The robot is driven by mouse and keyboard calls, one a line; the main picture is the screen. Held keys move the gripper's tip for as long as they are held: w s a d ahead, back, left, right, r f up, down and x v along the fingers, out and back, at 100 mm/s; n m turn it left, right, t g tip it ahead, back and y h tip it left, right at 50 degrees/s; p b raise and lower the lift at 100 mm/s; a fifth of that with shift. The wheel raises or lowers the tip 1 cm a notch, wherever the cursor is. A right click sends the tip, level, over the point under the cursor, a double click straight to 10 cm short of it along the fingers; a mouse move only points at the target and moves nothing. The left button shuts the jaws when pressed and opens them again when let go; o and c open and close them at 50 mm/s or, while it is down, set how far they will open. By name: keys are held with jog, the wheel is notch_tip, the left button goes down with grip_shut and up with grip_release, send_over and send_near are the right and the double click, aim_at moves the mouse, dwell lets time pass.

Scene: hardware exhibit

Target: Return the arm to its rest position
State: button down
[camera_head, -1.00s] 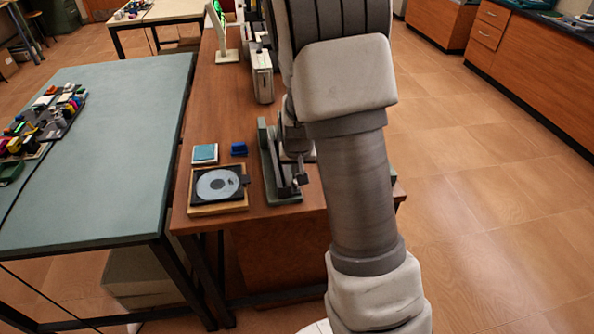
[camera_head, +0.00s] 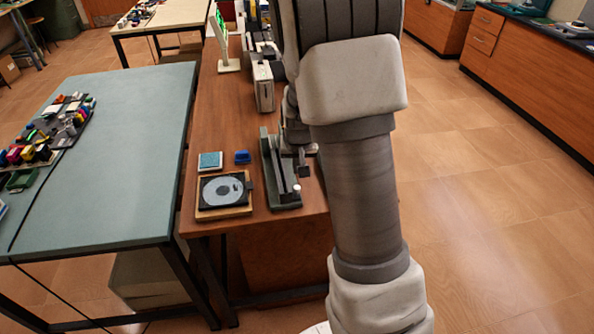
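My arm (camera_head: 355,190) fills the middle of the head view, with its large grey links in front of the table's right side. The end of my arm, with my gripper (camera_head: 303,170), shows only as a small dark part left of the big link. It is over or beside the green-based device (camera_head: 284,198) at the table's front edge. Most of the gripper is hidden or too small to read, so its fingers cannot be judged. I see nothing clearly held in it.
On the brown table (camera_head: 215,130) are a black disc case on a wooden tray (camera_head: 224,212), a teal-topped box (camera_head: 210,161), a blue block (camera_head: 242,157) and a grey upright case (camera_head: 263,87). A green-topped table (camera_head: 125,150) stands left. The floor (camera_head: 480,230) at right is clear.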

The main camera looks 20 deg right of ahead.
jog(key=s+a+r+y, duration=0.1)
jog(key=s+a+r, duration=0.15)
jog(key=r, duration=0.35)
jog(key=s+a+r, duration=0.2)
jog(key=s+r, duration=0.1)
jog(key=r, duration=0.2)
jog(key=s+a+r+n, duration=0.1)
jog(key=s+a+r, duration=0.1)
jog(key=s, duration=0.5)
jog(key=s+a+r+n+t, duration=0.1)
jog(key=s+a+r, duration=0.1)
jog(key=s+r, duration=0.3)
jog(key=s+a+r+n, duration=0.2)
jog(key=s+r, duration=0.2)
jog(key=s, duration=0.5)
jog(key=shift+s+a+t+p, duration=0.2)
jog(key=shift+t+p, duration=0.2)
